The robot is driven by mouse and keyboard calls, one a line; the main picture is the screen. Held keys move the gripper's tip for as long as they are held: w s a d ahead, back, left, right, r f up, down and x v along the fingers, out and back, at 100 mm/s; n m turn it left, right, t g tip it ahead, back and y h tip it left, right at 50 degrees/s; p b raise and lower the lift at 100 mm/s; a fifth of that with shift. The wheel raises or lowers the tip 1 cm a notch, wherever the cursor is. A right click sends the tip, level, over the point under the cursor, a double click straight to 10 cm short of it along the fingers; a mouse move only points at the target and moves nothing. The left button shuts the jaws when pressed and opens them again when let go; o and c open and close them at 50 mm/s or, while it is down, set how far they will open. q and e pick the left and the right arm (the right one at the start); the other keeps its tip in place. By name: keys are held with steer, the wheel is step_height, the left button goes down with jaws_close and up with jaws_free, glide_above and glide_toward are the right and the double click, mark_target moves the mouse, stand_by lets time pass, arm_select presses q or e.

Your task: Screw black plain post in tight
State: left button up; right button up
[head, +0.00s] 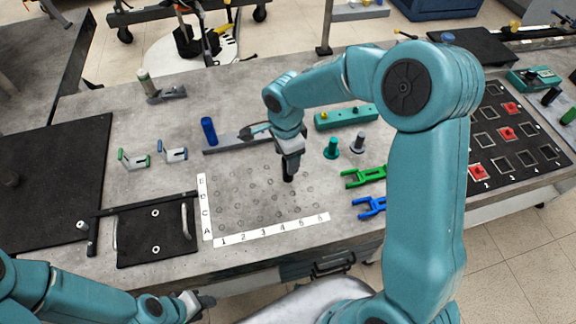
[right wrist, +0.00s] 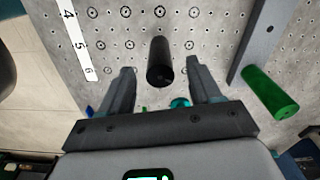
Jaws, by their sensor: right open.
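The black plain post (right wrist: 160,62) stands on the grid-marked board in the right wrist view, seen nearly end-on. Its dark end (head: 288,178) shows just below my right gripper (head: 288,166) in the head view. In the wrist view my right gripper (right wrist: 159,72) is open, with one finger on each side of the post and a visible gap to both. How deep the post sits in its hole is hidden. My left gripper (head: 205,302) is low at the bottom left of the head view, far from the post; its jaws are too small to read.
The number strip (head: 272,230) edges the hole grid. Teal (head: 331,148) and grey (head: 358,142) posts stand right of it, near green (head: 363,177) and blue (head: 369,207) forks.

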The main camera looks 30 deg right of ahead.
step_height(320, 180, up, 15)
steer(key=shift+b, duration=0.35)
steer(key=shift+s+a, duration=0.1)
steer(key=shift+s, duration=0.15)
